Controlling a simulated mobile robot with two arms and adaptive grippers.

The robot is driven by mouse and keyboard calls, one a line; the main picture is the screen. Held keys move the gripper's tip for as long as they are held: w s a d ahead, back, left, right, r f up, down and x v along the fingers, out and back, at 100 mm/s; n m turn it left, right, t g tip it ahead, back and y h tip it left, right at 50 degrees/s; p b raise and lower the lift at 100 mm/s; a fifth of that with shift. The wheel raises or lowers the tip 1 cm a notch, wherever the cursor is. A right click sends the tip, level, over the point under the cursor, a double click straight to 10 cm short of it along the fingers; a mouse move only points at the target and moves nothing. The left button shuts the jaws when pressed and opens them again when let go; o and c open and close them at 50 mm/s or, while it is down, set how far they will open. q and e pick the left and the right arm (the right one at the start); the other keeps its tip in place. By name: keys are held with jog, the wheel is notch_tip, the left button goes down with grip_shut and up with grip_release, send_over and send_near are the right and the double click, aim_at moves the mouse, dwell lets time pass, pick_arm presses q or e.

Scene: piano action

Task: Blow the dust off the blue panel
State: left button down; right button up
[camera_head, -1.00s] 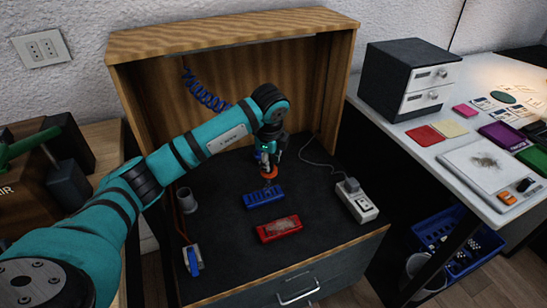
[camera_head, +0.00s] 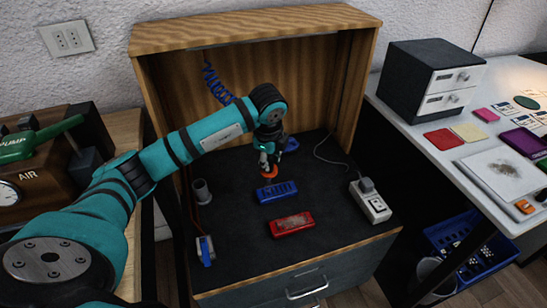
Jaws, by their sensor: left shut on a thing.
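The blue panel (camera_head: 277,192) lies flat on the dark cabinet top and has a row of slots. I cannot make out clear dust on it at this size. My left gripper (camera_head: 268,163) is shut on a tool with an orange disc (camera_head: 269,173) and a short dark tip pointing down. The tip is at the panel's far left edge; whether it touches cannot be told. A blue part (camera_head: 291,144) shows behind the gripper, and a coiled blue hose (camera_head: 217,84) hangs behind my arm. My right gripper is out of view.
A red panel (camera_head: 292,224) with pale dust lies nearer the front. A white power strip (camera_head: 371,202) stands right, a grey cup (camera_head: 202,191) and a blue-and-white device (camera_head: 206,250) left. Wooden walls enclose the back and sides.

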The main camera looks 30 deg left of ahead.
pick_arm(q)
jog(key=shift+s+a, duration=0.65)
jog(key=shift+s, duration=0.05)
jog(key=shift+s+a, duration=0.25)
jog(key=shift+s, duration=0.15)
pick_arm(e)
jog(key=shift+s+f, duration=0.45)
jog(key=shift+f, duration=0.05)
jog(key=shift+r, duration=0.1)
pick_arm(q)
jog(key=w+p+v, duration=0.1)
jog(key=p+v, duration=0.3)
jog(key=v, duration=0.1)
jog(key=shift+a+r, duration=0.35)
jog(key=shift+r, duration=0.2)
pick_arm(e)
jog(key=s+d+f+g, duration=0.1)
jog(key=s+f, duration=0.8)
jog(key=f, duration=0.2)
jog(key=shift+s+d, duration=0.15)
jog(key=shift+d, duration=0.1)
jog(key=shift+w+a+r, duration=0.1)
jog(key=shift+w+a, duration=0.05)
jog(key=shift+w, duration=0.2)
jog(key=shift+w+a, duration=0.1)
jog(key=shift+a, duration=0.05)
